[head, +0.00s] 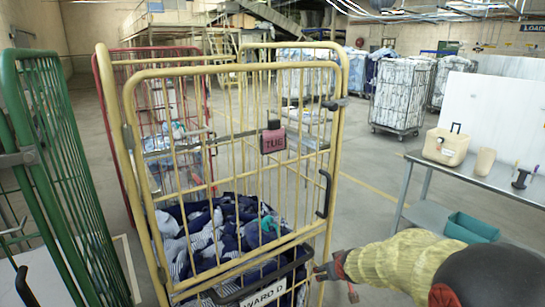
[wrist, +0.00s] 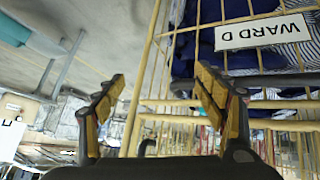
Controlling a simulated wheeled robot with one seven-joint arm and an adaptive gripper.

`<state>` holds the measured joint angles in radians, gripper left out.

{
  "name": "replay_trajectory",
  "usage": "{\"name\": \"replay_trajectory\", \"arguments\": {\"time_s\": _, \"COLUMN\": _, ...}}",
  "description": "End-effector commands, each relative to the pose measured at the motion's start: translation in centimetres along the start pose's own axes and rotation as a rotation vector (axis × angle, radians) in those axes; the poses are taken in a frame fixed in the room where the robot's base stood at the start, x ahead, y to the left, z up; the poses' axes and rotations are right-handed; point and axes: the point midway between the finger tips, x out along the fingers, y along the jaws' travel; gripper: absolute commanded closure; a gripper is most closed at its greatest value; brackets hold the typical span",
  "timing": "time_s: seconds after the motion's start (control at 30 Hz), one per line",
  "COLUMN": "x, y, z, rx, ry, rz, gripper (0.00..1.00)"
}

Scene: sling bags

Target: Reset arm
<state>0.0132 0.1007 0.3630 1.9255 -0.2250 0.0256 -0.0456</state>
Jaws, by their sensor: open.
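My gripper (head: 336,281) is at the lower right corner of a yellow wire cage trolley (head: 335,150). In the wrist view my gripper (wrist: 159,82) is open, with its two yellow-padded fingers apart. A yellow upright of the cage (wrist: 143,85) shows between the fingers; I cannot tell whether they touch it. Nothing is held. My arm comes in from the right in a yellow sleeve. A white "WARD D" label (head: 263,296) is on the cage's lower front, and it also shows upside down in the wrist view (wrist: 262,32).
Dark blue and striped laundry (head: 215,235) lies in the cage, and a pink "TUE" tag (head: 273,139) hangs on its front. A green cage (head: 60,170) stands left. A grey table (head: 500,190) with a teal bin (head: 471,228) is right. Floor between cage and table is clear.

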Motion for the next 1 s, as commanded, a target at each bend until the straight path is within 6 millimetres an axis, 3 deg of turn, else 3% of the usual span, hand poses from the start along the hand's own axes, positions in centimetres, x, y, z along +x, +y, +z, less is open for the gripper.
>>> {"name": "replay_trajectory", "arguments": {"time_s": 0.03, "x": -3.1, "y": 0.3, "z": -0.4, "rx": 0.014, "ry": -0.005, "rz": 0.008, "gripper": 0.29}}
{"name": "replay_trajectory", "arguments": {"time_s": 0.27, "x": -14.9, "y": 0.5, "z": 1.6, "rx": 0.090, "ry": -0.072, "rz": 0.022, "gripper": 0.29}}
{"name": "replay_trajectory", "arguments": {"time_s": 0.47, "x": -24.4, "y": -0.6, "z": 5.6, "rx": 0.155, "ry": -0.125, "rz": 0.015, "gripper": 0.29}}
{"name": "replay_trajectory", "arguments": {"time_s": 0.6, "x": -30.1, "y": -1.9, "z": 9.4, "rx": 0.197, "ry": -0.163, "rz": -0.001, "gripper": 0.29}}
{"name": "replay_trajectory", "arguments": {"time_s": 0.8, "x": -35.6, "y": -4.0, "z": 14.6, "rx": 0.240, "ry": -0.207, "rz": -0.029, "gripper": 0.29}}
{"name": "replay_trajectory", "arguments": {"time_s": 1.0, "x": -37.6, "y": -5.0, "z": 17.1, "rx": 0.257, "ry": -0.231, "rz": -0.044, "gripper": 0.29}}
